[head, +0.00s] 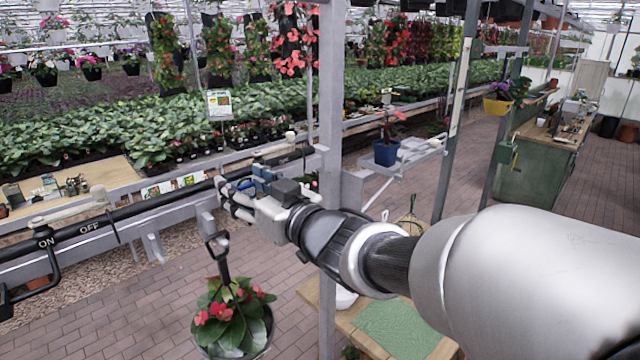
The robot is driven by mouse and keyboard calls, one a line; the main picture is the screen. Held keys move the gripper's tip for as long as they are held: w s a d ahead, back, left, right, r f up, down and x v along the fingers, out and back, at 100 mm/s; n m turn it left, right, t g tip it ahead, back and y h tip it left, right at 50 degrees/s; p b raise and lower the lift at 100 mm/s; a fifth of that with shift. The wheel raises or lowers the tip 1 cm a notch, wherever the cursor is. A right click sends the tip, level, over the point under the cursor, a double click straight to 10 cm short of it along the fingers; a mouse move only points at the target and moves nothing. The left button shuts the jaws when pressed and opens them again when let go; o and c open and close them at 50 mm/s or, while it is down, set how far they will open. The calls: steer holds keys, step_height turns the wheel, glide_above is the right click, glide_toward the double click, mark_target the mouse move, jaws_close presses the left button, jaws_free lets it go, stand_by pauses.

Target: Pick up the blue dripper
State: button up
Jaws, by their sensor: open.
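My gripper (230,198) is left of centre in the head view, at the end of my arm, which reaches in from the lower right. Its fingers are apart and point left, beside a black pipe (140,214). Small blue parts (262,173) show at the upper side of the gripper, close to the pipe. I cannot tell whether these are the blue dripper or belong to the gripper, or whether the fingers touch anything. The gripper body hides part of that area. No other clear blue dripper shows.
A grey upright post (329,120) stands just behind the gripper. A hanging flower pot (232,325) is below it. A blue pot (385,152) stands on a ledge to the right. A wooden table with a green mat (397,328) is below my arm. Brick floor is open at right.

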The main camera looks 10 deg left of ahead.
steer(key=shift+s, duration=0.1)
steer(key=c, duration=0.8)
steer(key=shift+r, duration=0.15)
steer(key=shift+c, duration=0.2)
